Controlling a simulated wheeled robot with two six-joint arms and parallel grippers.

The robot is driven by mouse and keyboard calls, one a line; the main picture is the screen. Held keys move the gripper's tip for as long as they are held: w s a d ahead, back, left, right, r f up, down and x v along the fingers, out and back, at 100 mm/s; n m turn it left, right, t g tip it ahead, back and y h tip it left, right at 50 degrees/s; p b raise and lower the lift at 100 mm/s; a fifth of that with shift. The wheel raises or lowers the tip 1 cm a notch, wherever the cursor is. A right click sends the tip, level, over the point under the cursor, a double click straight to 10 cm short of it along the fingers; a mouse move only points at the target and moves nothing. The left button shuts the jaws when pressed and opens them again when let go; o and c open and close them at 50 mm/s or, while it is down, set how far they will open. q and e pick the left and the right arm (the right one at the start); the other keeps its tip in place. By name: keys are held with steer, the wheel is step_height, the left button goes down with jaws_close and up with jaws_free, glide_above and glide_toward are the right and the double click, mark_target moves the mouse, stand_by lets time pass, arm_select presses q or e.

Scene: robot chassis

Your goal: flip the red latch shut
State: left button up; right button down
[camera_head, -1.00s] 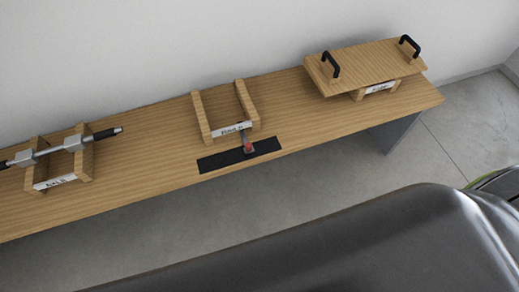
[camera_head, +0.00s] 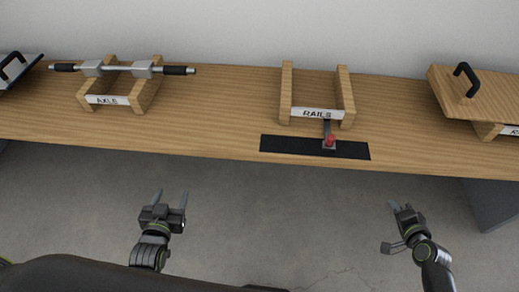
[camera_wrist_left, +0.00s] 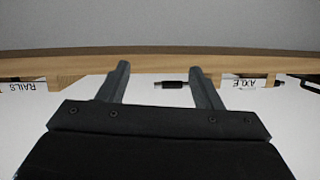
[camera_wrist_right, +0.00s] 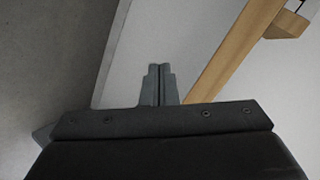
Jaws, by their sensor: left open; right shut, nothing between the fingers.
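The red latch (camera_head: 330,140) is a small red-tipped piece on a dark arm in front of the wooden cradle labelled RAILS (camera_head: 317,113). It sits on the black strip (camera_head: 285,145) near the bench's front edge. Its exact angle is too small to tell. My left gripper (camera_head: 171,197) is open and empty, in front of the bench and to the left of the latch. Its fingers show apart in the left wrist view (camera_wrist_left: 160,80). My right gripper (camera_head: 399,205) is shut and empty, in front of the bench and right of the latch; its fingers meet in the right wrist view (camera_wrist_right: 160,85).
The wooden bench (camera_head: 220,130) runs across the view. An axle (camera_head: 120,69) rests on the cradle labelled AXLE (camera_head: 107,99) at left. A wooden board (camera_head: 490,95) with a black handle stands at right. Floor (camera_head: 280,210) is open between my grippers and the bench.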

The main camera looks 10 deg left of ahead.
mark_target(331, 140)
arm_select(q)
steer(key=s+d+r+t+b, duration=0.2)
steer(key=r+t+b, duration=0.5)
steer(key=r+b, duration=0.5)
step_height(331, 140, up, 3)
steer(key=shift+s+f+b, duration=0.15)
steer(key=shift+s+b, duration=0.15)
steer(key=shift+s, duration=0.3)
arm_select(e)
steer(key=w+a+r+m+t+y, duration=0.1)
steer(key=a+r+t+y, duration=0.2)
steer(key=a+r+y, duration=0.4)
step_height(331, 140, up, 4)
steer(key=shift+w+a+f+t, duration=0.1)
steer(key=shift+w+a+t, duration=0.3)
steer(key=shift+a, duration=0.85)
arm_select(q)
steer(key=shift+d, duration=0.1)
